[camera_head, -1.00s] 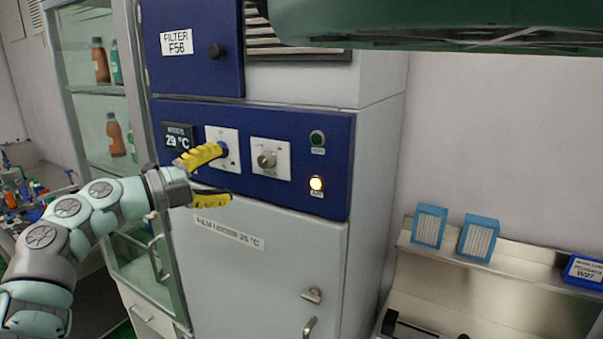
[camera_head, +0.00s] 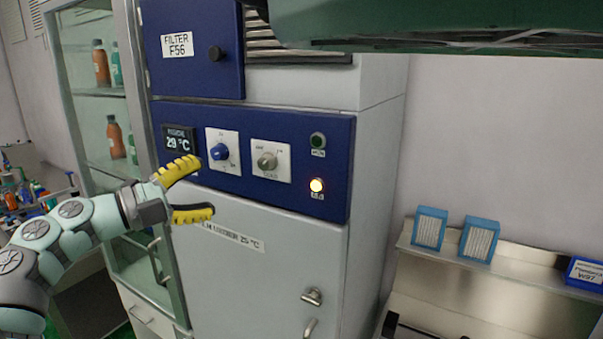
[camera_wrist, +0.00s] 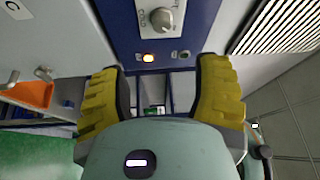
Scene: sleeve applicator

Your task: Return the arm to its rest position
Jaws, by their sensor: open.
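My gripper (camera_head: 208,188) has two yellow ribbed fingers, spread apart with nothing between them. In the head view it hovers in front of the cabinet's blue control panel (camera_head: 335,150), left of and below the blue knob (camera_head: 219,152). The fingers look clear of the knob. In the wrist view my gripper (camera_wrist: 160,85) shows a finger on each side, with part of the panel beyond. The grey knob (camera_head: 267,161) is right of the blue one. A lamp (camera_head: 317,185) glows yellow-white; the green button (camera_head: 318,140) above it is dark. The display reads 29 °C.
The cabinet door (camera_head: 270,285) below the panel is shut and has a handle (camera_head: 312,297). A glass-fronted cupboard (camera_head: 75,50) with bottles stands left, close behind my arm. A shelf (camera_head: 510,268) with blue boxes is at right. A dark green overhang (camera_head: 440,22) fills the top right.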

